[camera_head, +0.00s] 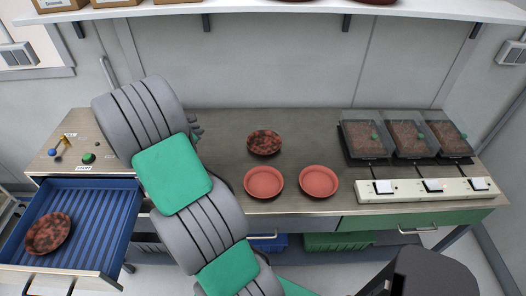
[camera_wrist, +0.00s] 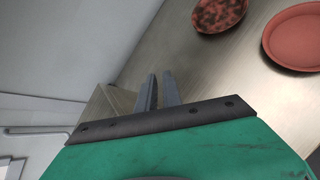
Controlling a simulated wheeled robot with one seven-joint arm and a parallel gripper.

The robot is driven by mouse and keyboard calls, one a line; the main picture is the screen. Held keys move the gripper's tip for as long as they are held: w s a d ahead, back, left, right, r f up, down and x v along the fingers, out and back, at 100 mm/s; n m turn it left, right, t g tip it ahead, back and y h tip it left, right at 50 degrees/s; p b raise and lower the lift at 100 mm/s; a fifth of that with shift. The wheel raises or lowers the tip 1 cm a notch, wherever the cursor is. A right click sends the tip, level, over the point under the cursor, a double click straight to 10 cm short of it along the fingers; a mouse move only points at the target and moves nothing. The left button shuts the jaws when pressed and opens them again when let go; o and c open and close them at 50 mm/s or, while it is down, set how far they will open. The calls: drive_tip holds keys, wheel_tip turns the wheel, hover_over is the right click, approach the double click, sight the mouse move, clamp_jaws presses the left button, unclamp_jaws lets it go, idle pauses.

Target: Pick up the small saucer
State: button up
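A mottled dark-red saucer (camera_head: 264,142) lies on the bench and looks a little smaller than the two plain terracotta saucers in front of it, the left one (camera_head: 264,182) and the right one (camera_head: 318,181). A mottled saucer (camera_head: 48,232) lies in the open blue drawer. In the wrist view, a mottled saucer (camera_wrist: 218,14) and a plain saucer (camera_wrist: 297,37) show at upper right, cut by the frame. My gripper (camera_wrist: 160,76) is apart from them, to their left; its fingers are close together with a narrow empty gap. In the head view my arm mostly hides it.
The steel bench (camera_head: 225,122) has free room around the saucers. Several lidded clear trays (camera_head: 362,140) and a white strip of switches (camera_head: 410,190) stand at the right. The blue drawer (camera_head: 105,215) juts out at left. A shelf (camera_head: 250,6) runs above.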

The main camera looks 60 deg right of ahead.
drive_tip(key=s+d+f+n+g+h, duration=0.1)
drive_tip(key=s+d+f+n+h, duration=0.15)
drive_tip(key=d+f, duration=0.4)
drive_tip(key=n+g+h+b, duration=0.1)
drive_tip(key=n+g+b, duration=0.1)
drive_tip(key=n, duration=0.5)
approach(251, 135)
drive_tip(key=shift+w+a+r, duration=0.1)
drive_tip(key=shift+a+r, duration=0.1)
drive_tip(key=shift+s+d+f+n+h, duration=0.15)
drive_tip(key=shift+s+d+n+h, duration=0.1)
drive_tip(key=shift+d, duration=0.05)
drive_tip(key=x, duration=0.2)
drive_tip(key=p+x, duration=0.1)
drive_tip(key=x, duration=0.2)
drive_tip(key=p+x, duration=0.1)
drive_tip(key=x, duration=0.1)
drive_tip(key=shift+f, duration=0.4)
clamp_jaws()
drive_tip(key=shift+r, duration=0.1)
